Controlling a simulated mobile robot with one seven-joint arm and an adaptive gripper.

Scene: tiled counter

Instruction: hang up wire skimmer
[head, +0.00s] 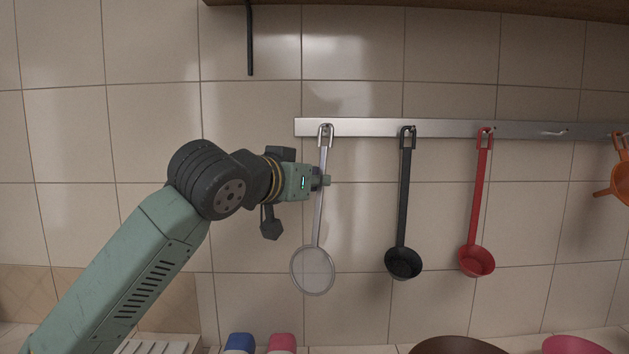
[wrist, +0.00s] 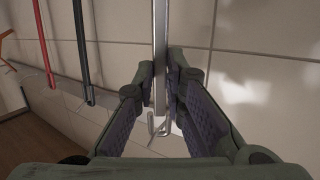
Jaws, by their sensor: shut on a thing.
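The wire skimmer (head: 313,268) is steel grey, with a round mesh bowl at the bottom and a long thin handle. It hangs nearly upright, slightly tilted, with its top loop in front of the metal rail (head: 365,128) near its left end. I cannot tell whether a hook passes through the loop. My gripper (head: 322,181) is shut on the handle below the loop, reaching in from the left. In the wrist view, the skimmer's handle (wrist: 160,40) runs between the fingers (wrist: 173,75), and its end loop shows near the middle; the bowl is out of that view.
A black ladle (head: 403,262) and a red ladle (head: 477,260) hang to the right, then an orange strainer (head: 621,180). Blue and pink items (head: 282,343) stand below. A shelf (head: 450,8) is overhead.

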